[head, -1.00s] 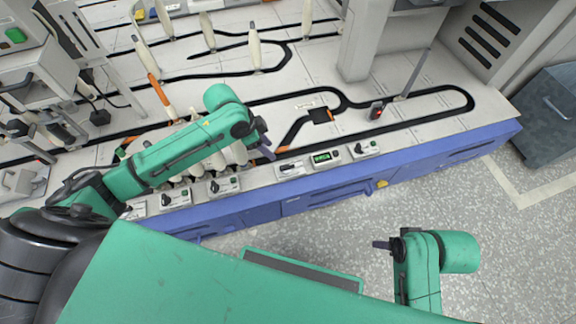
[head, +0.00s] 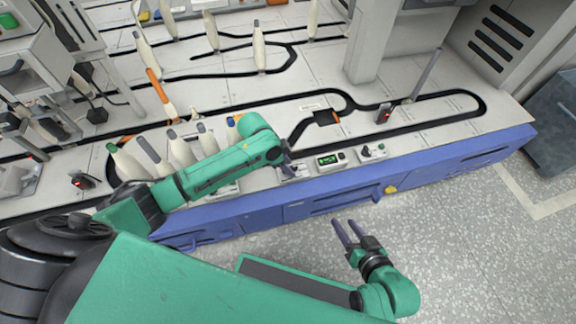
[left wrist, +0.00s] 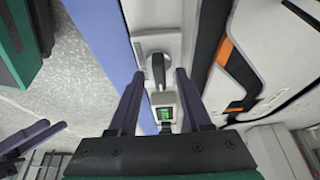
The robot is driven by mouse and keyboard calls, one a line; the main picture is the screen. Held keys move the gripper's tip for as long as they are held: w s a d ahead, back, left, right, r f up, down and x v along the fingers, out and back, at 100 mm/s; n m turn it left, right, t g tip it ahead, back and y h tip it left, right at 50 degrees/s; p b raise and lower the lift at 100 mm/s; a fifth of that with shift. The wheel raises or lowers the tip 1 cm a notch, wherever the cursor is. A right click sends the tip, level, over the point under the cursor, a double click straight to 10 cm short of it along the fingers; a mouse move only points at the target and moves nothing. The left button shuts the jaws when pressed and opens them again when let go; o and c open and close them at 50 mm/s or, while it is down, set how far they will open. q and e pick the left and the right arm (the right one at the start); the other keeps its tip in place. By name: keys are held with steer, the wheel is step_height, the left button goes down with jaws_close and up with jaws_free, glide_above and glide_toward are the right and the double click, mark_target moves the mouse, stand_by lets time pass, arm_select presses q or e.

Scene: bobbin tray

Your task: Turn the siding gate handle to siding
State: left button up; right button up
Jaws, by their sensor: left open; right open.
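The likely siding gate handle (left wrist: 158,70) is a black lever on a light grey box (left wrist: 160,42) on the bench's front edge. In the left wrist view it lies between the fingers of my open left gripper (left wrist: 160,74), with gaps at both sides. In the head view my left gripper (head: 289,160) is over this box (head: 296,174) and partly hides it. A black gate block with an orange end (head: 324,117) sits by the track behind it. My right gripper (head: 346,230) is open and empty above the floor. Any lettering by the handle is unreadable.
A box with a green display (head: 331,161) stands just right of the handle box, and another control box (head: 373,153) beyond it. Several cream bobbins (head: 180,150) stand behind my left arm. A grey post (head: 368,45) rises at the back. The floor in front is clear.

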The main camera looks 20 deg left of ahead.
arm_select(q)
jaws_close()
